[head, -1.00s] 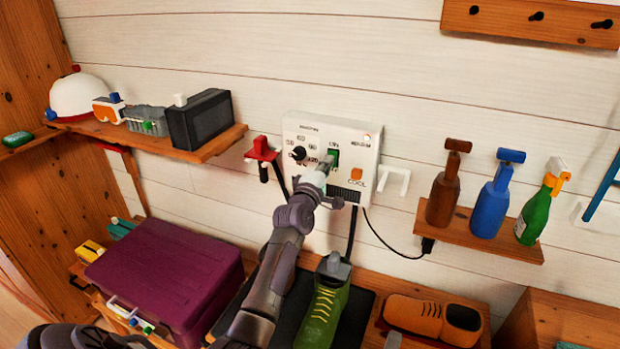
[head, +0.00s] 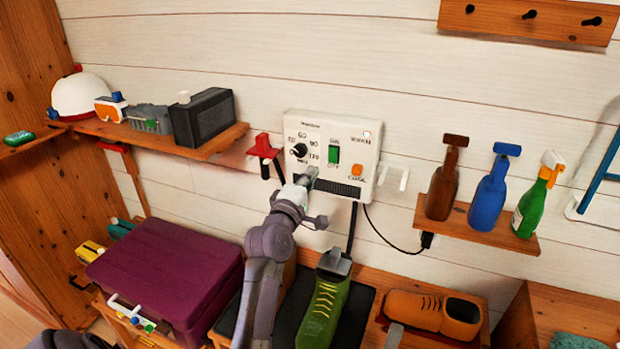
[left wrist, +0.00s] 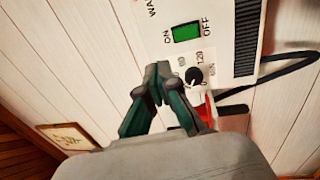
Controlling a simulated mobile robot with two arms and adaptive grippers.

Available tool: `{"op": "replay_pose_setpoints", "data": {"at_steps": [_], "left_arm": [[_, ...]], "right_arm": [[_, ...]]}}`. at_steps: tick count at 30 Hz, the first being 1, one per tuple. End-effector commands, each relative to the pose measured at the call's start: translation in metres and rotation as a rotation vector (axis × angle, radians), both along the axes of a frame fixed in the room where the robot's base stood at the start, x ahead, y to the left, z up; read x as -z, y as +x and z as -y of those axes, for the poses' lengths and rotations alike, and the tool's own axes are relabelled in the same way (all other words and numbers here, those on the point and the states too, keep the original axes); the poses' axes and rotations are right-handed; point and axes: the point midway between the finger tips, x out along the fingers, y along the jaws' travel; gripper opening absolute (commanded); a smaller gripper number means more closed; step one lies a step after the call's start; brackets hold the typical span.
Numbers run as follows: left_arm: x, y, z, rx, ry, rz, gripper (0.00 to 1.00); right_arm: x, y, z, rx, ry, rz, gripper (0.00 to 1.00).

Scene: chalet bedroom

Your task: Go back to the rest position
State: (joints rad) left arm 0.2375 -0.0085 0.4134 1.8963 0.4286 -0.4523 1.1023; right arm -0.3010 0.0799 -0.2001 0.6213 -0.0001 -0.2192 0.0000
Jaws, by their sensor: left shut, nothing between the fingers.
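My left gripper (head: 308,176) is in front of the lower part of a white wall control box (head: 348,128). The box has a black dial (head: 299,150), a green ON/OFF switch (head: 333,154), an orange button (head: 357,170) and a dark grille. In the left wrist view the gripper (left wrist: 158,78) is shut and empty, its fingertips together, with the dial (left wrist: 194,76) and green switch (left wrist: 187,32) beyond them. Whether it touches the box cannot be told. My right gripper is in neither view.
A left shelf (head: 215,145) holds a dark box (head: 203,117); a right shelf (head: 480,231) holds several bottles. A red hook (head: 264,147) and a white hook (head: 392,177) flank the control box.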

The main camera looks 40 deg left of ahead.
Motion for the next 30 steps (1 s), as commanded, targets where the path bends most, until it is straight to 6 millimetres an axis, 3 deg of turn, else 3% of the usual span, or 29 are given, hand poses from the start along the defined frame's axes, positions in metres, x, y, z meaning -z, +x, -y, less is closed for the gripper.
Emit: {"op": "replay_pose_setpoints", "data": {"at_steps": [4, 17, 20, 23, 26, 30], "left_arm": [[-0.001, -0.002, 0.0, 0.0, 0.0, 0.001, 0.0], [-0.001, -0.002, 0.0, 0.0, 0.001, 0.0, 0.0], [0.007, -0.004, 0.007, 0.011, 0.035, -0.035, 0.0], [0.035, -0.014, 0.028, 0.058, 0.156, -0.157, 0.0], [0.081, -0.038, 0.064, 0.151, 0.369, -0.357, 0.0], [0.154, -0.099, 0.115, 0.348, 0.713, -0.657, 0.0]], "right_arm": [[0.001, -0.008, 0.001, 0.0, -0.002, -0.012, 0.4], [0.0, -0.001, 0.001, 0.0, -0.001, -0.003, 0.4], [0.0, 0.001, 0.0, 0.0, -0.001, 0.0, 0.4], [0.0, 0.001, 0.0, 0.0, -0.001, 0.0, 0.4], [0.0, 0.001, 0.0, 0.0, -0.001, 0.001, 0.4], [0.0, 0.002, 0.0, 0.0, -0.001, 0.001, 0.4]]}}
